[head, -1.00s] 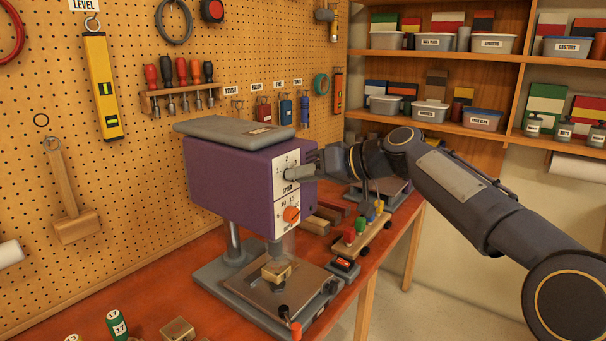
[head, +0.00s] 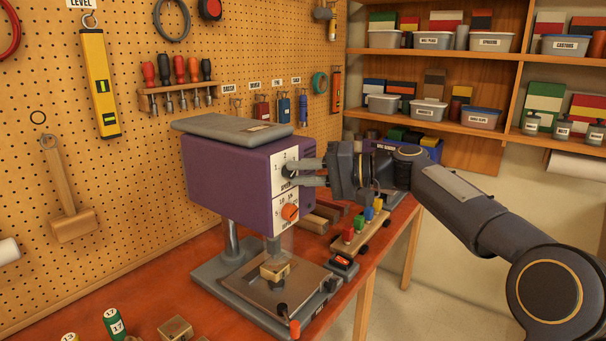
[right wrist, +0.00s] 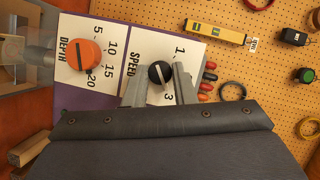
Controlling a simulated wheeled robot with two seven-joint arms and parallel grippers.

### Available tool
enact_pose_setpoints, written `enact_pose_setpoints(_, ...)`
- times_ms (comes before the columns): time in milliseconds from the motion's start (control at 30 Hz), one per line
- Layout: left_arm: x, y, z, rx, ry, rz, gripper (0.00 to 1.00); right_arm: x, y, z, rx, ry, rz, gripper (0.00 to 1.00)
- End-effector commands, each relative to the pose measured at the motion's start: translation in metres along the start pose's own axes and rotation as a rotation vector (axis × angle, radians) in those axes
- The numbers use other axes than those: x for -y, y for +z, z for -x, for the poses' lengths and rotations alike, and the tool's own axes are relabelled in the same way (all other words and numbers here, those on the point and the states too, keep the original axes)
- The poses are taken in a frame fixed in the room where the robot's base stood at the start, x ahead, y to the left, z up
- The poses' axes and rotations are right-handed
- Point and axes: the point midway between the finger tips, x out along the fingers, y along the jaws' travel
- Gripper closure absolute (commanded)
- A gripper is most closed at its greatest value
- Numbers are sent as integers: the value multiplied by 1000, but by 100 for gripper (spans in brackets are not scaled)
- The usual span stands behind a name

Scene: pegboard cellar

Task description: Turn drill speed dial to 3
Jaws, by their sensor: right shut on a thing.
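The purple drill head (head: 232,178) stands over the bench, with a white panel on its front. The black speed dial (right wrist: 160,73) has a pale line across it, tilted from upper left to lower right in the right wrist view. The 1 (right wrist: 179,50) and the 3 (right wrist: 168,97) show beside it; the 2 is hidden there by a finger. I cannot tell which end of the line is the pointer. My right gripper (head: 293,171) is shut on the dial, a finger on each side, also in the right wrist view (right wrist: 160,80). My left gripper is out of view.
The orange depth dial (head: 290,212) sits just below the speed dial. A wooden rack with coloured pieces (head: 360,232) and a red switch (head: 343,262) stand to the right. Pegboard tools hang behind.

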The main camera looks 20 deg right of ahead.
Motion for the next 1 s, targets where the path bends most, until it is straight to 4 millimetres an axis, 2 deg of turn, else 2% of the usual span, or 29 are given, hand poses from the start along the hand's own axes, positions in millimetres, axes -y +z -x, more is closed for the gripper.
enact_pose_setpoints(600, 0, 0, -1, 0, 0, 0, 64, -2, 0, 0, 1, -15, -43, 99)
enact_pose_setpoints(633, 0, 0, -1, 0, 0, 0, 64, -2, 0, 0, 1, -15, -42, 75)
enact_pose_setpoints(767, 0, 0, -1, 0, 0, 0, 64, -2, 0, 0, 1, -16, -42, 58)
enact_pose_setpoints(800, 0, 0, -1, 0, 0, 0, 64, -1, 0, 0, 1, -16, -42, 55)
enact_pose_setpoints(1000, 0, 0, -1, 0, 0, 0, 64, -1, 0, 0, 1, -17, -41, 55)
